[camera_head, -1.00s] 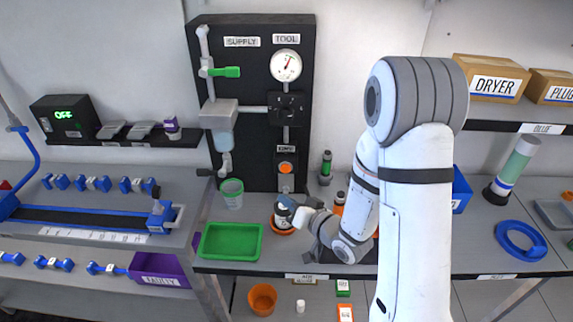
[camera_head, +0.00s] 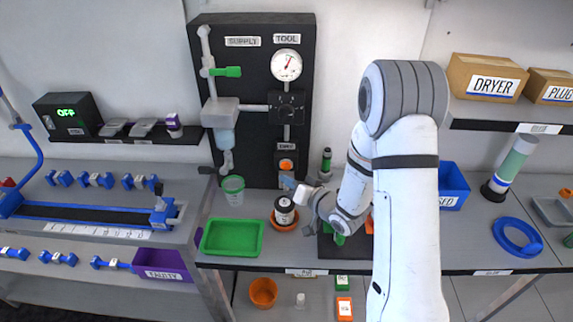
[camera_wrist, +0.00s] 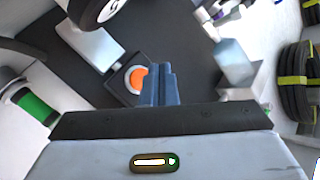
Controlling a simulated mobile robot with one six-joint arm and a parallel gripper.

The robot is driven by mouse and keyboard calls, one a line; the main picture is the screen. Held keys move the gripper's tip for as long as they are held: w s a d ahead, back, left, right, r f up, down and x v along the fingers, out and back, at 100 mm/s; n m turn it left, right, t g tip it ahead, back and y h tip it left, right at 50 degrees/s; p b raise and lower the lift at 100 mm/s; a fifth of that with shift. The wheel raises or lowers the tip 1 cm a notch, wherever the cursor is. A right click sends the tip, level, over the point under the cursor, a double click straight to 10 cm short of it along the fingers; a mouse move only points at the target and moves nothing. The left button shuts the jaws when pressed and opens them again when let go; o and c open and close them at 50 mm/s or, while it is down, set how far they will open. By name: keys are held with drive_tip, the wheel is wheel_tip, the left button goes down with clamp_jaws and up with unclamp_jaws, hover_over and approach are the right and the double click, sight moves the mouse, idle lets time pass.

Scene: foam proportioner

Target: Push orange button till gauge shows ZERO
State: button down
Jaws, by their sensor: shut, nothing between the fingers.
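The round white gauge (camera_head: 286,65) is at the panel's upper right, under the TOOL label. Its red needle points up and slightly right; the scale is too small to read. The wrist view cuts off most of the gauge.
A black-and-white jar (camera_head: 284,211) stands in an orange dish below my gripper. A green tray (camera_head: 232,237) and a clear green-rimmed cup (camera_head: 233,190) are to the left. A green-handled valve (camera_head: 226,71) is higher up.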

sight(281, 167)
drive_tip(key=shift+w, duration=1.1)
drive_tip(key=shift+w, duration=0.15)
idle(1.2)
drive_tip(key=shift+w+b, duration=0.25)
drive_tip(key=shift+b, duration=0.05)
drive_tip(key=shift+w, duration=0.45)
idle(0.5)
drive_tip(key=shift+s, duration=0.15)
drive_tip(key=shift+s+b, duration=0.45)
drive_tip(key=shift+s, duration=0.3)
drive_tip(key=shift+s+b, duration=0.75)
drive_tip(key=shift+s, duration=1.75)
